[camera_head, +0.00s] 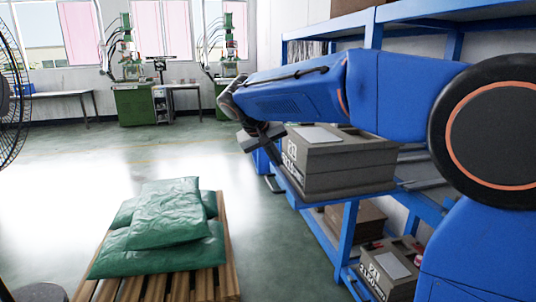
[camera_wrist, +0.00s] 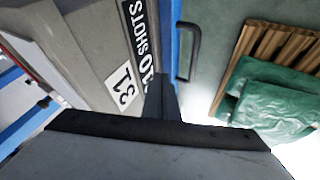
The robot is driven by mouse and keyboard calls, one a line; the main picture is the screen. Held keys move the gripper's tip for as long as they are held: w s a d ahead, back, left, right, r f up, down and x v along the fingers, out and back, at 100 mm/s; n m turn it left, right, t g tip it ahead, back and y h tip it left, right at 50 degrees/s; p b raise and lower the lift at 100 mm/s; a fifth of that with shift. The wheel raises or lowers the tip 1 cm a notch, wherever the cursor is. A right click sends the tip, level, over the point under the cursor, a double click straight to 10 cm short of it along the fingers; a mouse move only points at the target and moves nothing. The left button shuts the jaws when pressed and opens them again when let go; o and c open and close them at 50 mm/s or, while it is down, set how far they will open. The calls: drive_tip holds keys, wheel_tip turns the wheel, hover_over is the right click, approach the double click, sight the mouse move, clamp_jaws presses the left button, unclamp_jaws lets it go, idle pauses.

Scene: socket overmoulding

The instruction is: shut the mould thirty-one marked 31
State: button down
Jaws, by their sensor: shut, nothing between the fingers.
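A grey box-shaped mould (camera_wrist: 85,50) fills the upper left of the wrist view. Its side bears a white label with 31 and a dark strip reading SHOTS. In the head view a grey mould (camera_head: 340,165) stands on the blue shelf under my arm; its number is too small to read surely, so I cannot tell if it is the same one. My gripper (camera_wrist: 162,85) is shut and empty, its fingers close beside the label; contact cannot be told. It also shows in the head view (camera_head: 252,138), at that mould's far left end. Whether mould 31 is open is unclear.
A blue shelf rack (camera_head: 347,235) holds another grey mould (camera_head: 393,265) lower down. A dark handle (camera_wrist: 193,45) sticks out beside the blue rail. Green sacks (camera_head: 165,225) lie on a wooden pallet (camera_head: 210,285) to the left. The floor between is clear.

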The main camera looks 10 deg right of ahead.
drive_tip(key=shift+d, duration=1.15)
drive_tip(key=shift+d, duration=0.1)
drive_tip(key=w+d, duration=0.1)
drive_tip(key=d, duration=4.3)
drive_tip(key=shift+w+d, duration=0.25)
drive_tip(key=shift+r, duration=0.1)
